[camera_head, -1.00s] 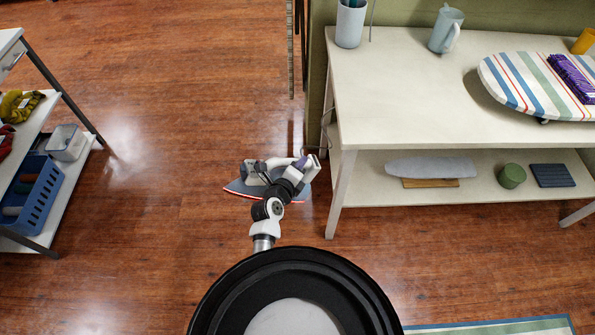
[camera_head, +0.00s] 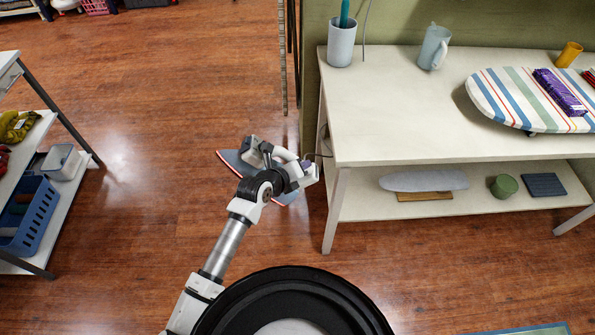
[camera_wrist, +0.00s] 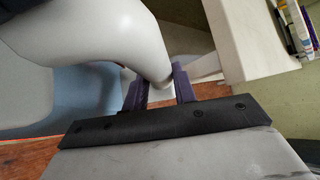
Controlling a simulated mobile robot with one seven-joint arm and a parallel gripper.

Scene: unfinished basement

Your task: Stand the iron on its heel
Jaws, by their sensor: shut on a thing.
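The iron (camera_head: 232,162) shows in the head view beyond my round base, left of the work table. It has a grey-blue, red-edged lower part and a pale body with a looped handle. My gripper (camera_head: 284,160) is shut on the iron's pale handle, and my arm hides part of the iron. In the wrist view the purple fingers of my gripper (camera_wrist: 160,90) close around the end of the white curved handle (camera_wrist: 118,35). The blue part of the iron (camera_wrist: 85,95) shows below it. I cannot tell whether the iron touches the floor.
The work table (camera_head: 390,120) stands close on the right, its leg just beside my gripper. An ironing board (camera_head: 500,95), a mug (camera_head: 434,48) and a cup (camera_head: 341,45) are on it. A shelf unit (camera_head: 68,195) stands at left.

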